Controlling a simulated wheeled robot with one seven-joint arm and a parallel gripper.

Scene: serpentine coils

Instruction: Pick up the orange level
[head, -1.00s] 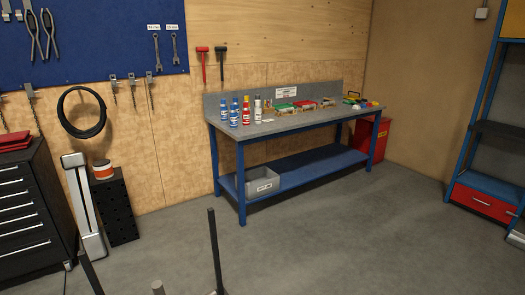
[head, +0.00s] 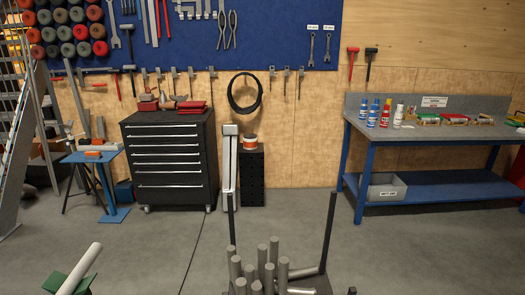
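I cannot make out the orange level for certain. A small orange item (head: 94,153) lies on the blue stand (head: 78,158) at the left; it is too small to tell what it is. My gripper is not in view.
A black drawer cabinet (head: 168,170) stands against the wall, with a black box (head: 251,180) bearing an orange-and-white tub (head: 250,142). A rack of grey bars (head: 268,255) and a grey cylinder on green (head: 82,268) are close. The workbench (head: 425,182) is right. Grey floor lies clear between.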

